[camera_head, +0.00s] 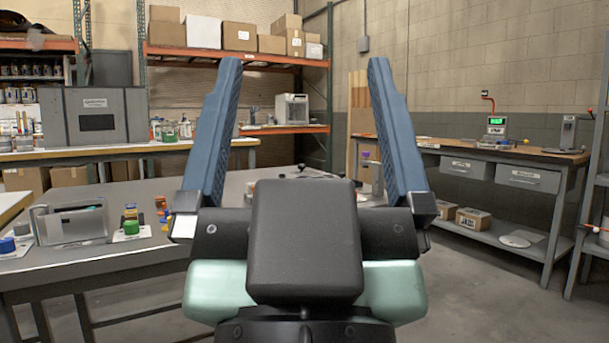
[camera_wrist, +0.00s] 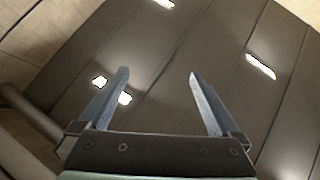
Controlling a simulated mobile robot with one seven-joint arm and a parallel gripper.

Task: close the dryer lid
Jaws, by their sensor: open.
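My gripper (camera_head: 304,62) is large in the middle of the head view, with its two blue fingers pointing up and wide apart. Nothing is between them. The wrist view also shows the gripper (camera_wrist: 158,73) open and empty, against a dark panelled surface with bright lights. No thing in view is clearly marked as the dryer. A grey box (camera_head: 68,232) with a clear upper part stands on the near left table, left of my gripper and apart from it. A larger grey cabinet (camera_head: 95,115) with a dark window stands behind. I cannot tell which has the dryer lid.
Orange-beamed shelving (camera_head: 238,56) with cardboard boxes stands behind. A bench (camera_head: 486,148) with drawers stands at right. The floor (camera_head: 480,285) at right is clear.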

